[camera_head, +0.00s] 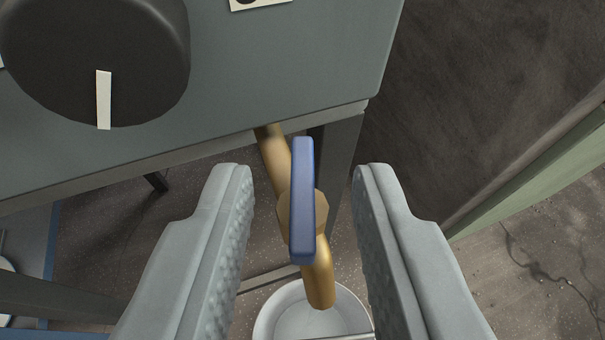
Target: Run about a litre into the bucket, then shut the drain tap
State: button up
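The drain tap (318,270) is a brass pipe and spout coming out from under a grey-green cabinet. Its blue lever handle (303,200) points along the spout, roughly in line with the pipe. A white bucket (268,318) stands on the floor below the spout and is cut off by the bottom edge. Its inside looks pale, and I cannot tell whether it holds water. No stream shows at the spout's mouth. My gripper (302,190) is open, with one finger on each side of the blue handle and touching neither.
The grey-green cabinet (235,80) with a large black knob (95,60) fills the upper left. A cabinet leg (342,165) stands just behind the tap. A green-edged panel (530,170) is at the right. Cracked concrete floor (530,270) is clear at lower right.

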grip_shut()
jog(key=shift+a+m+h, duration=0.15)
jog(key=shift+m+h, duration=0.25)
jog(key=shift+h, duration=0.1)
jog(key=shift+w+a+m+g+h, duration=0.15)
jog(key=shift+m+g+h, duration=0.1)
jog(key=shift+m+h, duration=0.45)
jog(key=shift+s+a+m+g+h, duration=0.1)
jog(key=shift+m+g+h, duration=0.1)
jog(key=shift+m+h, duration=0.45)
jog(key=shift+w+a+m+g+h, duration=0.15)
jog(key=shift+m+g+h, duration=0.1)
jog(key=shift+m+h, duration=0.4)
jog(key=shift+w+a+m+g+h, duration=0.15)
jog(key=shift+m+g+h, duration=0.6)
jog(key=shift+m+h, duration=0.35)
jog(key=shift+w+a+m+g+h, duration=0.1)
jog(key=shift+a+m+g+h, duration=0.05)
jog(key=shift+m+g+h, duration=0.75)
jog(key=shift+m+h, duration=0.3)
jog(key=shift+h, duration=0.1)
grip_release()
